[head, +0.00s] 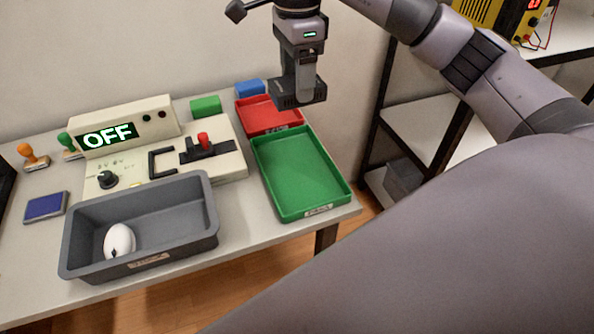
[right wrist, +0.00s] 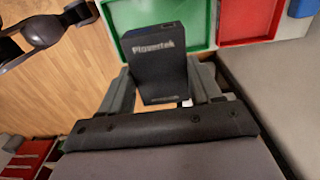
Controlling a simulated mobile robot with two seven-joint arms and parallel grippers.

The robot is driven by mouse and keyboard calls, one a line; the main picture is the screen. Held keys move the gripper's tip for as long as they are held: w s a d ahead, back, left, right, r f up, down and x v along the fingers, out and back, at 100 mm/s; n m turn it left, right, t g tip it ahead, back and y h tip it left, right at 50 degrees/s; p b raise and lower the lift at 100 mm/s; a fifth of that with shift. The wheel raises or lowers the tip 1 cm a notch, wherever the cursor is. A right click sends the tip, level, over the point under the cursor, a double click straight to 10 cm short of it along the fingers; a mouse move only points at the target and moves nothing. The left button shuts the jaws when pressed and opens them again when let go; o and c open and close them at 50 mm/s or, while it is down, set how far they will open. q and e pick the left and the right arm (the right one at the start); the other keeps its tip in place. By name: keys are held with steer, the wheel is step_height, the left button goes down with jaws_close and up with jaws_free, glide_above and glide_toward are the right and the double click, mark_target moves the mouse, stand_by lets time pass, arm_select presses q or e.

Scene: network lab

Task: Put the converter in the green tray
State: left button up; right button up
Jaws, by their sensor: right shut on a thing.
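The converter (right wrist: 160,65), a dark box with pale lettering on its face, is between the fingers of my right gripper (right wrist: 163,88) in the right wrist view. In the head view my right gripper (head: 301,72) is shut on the converter (head: 290,95) and holds it in the air above the back of the table, near the red tray. The green tray (head: 318,214) is empty and lies at the table's right end, in front of the red tray. The green tray also shows behind the converter in the right wrist view (right wrist: 117,33). My left gripper is not in view.
The red tray (head: 268,116) borders the green one. A grey bin (head: 180,215) with a white mouse (head: 119,240) stands at the front left. Behind it is a beige console (head: 224,165) reading OFF. Green (head: 205,106) and blue (head: 250,89) blocks sit at the back.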

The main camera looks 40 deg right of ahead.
step_height(320, 180, down, 15)
steer(key=shift+r, duration=0.1)
steer(key=shift+f, duration=2.4)
steer(key=shift+f, duration=0.1)
steer(key=o, duration=0.8)
steer(key=shift+f+b, duration=0.15)
steer(key=shift+b, duration=0.15)
steer(key=o, duration=0.4)
steer(key=shift+o, duration=0.2)
steer(key=shift+r, duration=0.2)
